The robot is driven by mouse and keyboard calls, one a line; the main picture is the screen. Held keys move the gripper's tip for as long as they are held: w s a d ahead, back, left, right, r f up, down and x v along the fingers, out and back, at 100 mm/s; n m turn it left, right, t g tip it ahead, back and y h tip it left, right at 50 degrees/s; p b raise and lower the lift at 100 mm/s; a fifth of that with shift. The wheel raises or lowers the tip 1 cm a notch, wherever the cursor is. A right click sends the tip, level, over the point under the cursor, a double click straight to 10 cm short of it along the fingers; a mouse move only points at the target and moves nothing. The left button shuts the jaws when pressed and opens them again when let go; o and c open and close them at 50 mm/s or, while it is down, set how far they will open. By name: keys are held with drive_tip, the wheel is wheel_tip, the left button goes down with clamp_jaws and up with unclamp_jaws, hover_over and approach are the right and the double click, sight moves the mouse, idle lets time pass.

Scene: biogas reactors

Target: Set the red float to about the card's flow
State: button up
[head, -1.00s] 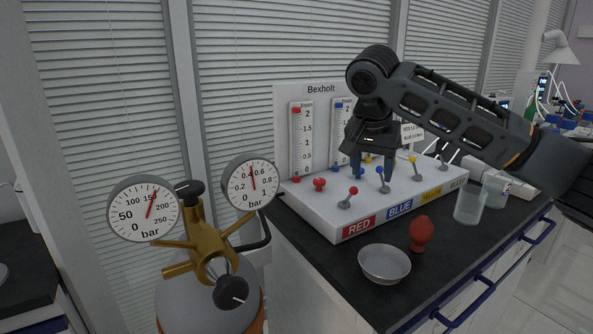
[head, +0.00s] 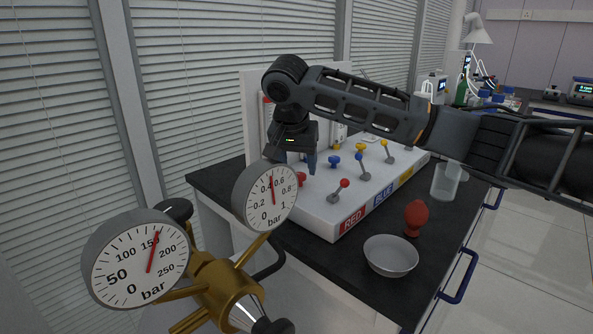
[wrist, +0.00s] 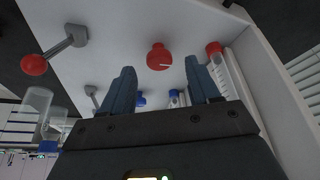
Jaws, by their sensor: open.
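The white flow panel (head: 318,208) carries a red knob (head: 300,178) near its left end. My gripper (head: 297,163) is open above this knob, fingers pointing down. In the wrist view the red knob (wrist: 159,57) shows between the two blue-grey fingers, apart from both. The red flow tube stands at the back; only a red part of its top (head: 267,99) shows in the head view. In the wrist view a red fitting (wrist: 214,48) and clear tube lie beside the right finger. My arm hides the scale and card, so the float cannot be read.
A red-balled lever (head: 343,184), blue knob (head: 334,162) and yellow-balled lever (head: 386,148) stand on the panel. In front are a bowl (head: 390,257), red bulb (head: 416,214) and beaker (head: 446,182). A gas cylinder's gauges (head: 140,262) fill the lower left.

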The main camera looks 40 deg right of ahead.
sight(300, 180)
drive_tip(key=shift+x, duration=1.25)
drive_tip(key=shift+c, duration=0.4)
drive_tip(key=c, duration=1)
drive_tip(key=shift+o, duration=0.2)
